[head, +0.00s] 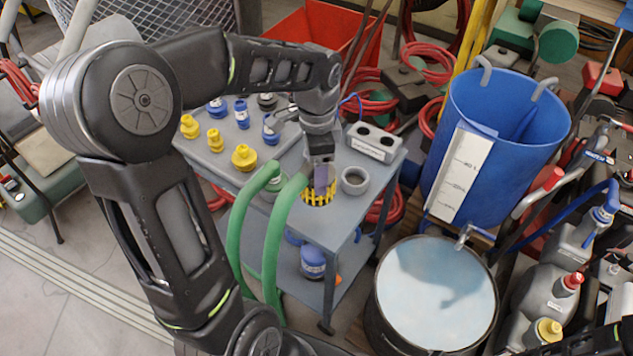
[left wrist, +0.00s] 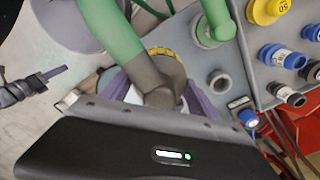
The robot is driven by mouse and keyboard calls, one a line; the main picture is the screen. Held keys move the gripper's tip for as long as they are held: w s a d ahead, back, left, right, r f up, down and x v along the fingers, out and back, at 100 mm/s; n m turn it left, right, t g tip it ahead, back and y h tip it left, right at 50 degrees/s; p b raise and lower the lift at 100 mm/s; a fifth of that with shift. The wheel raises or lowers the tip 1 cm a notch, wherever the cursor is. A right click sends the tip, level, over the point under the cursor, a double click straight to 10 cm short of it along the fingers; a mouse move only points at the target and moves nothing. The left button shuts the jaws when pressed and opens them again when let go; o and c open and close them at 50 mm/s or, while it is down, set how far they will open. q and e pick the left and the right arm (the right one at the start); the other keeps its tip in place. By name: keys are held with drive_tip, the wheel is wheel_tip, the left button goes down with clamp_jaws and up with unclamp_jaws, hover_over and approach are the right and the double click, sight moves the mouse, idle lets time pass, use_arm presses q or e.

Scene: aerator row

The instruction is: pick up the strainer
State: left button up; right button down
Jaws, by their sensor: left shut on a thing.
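The strainer (head: 318,196) is a yellow slotted basket at the front right of the grey cart's top. In the left wrist view, part of its yellow rim (left wrist: 163,52) shows behind a grey-brown neck joined to a green hose (left wrist: 112,25). My left gripper (head: 322,178) points down over the strainer. Its purple fingers are on either side of the neck, shut on the strainer. The gripper body and neck hide much of the strainer in the left wrist view. I cannot tell whether the strainer touches the cart. My right gripper is not in view.
On the cart (head: 345,225), a grey ring (head: 355,180) stands close right of the strainer, with a two-hole grey box (head: 372,142) behind. Yellow fittings (head: 244,157) stand to the left. A blue barrel (head: 500,130) and a round water tub (head: 435,295) are at the right.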

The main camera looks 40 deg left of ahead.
use_arm(q)
drive_tip(key=shift+r, duration=0.75)
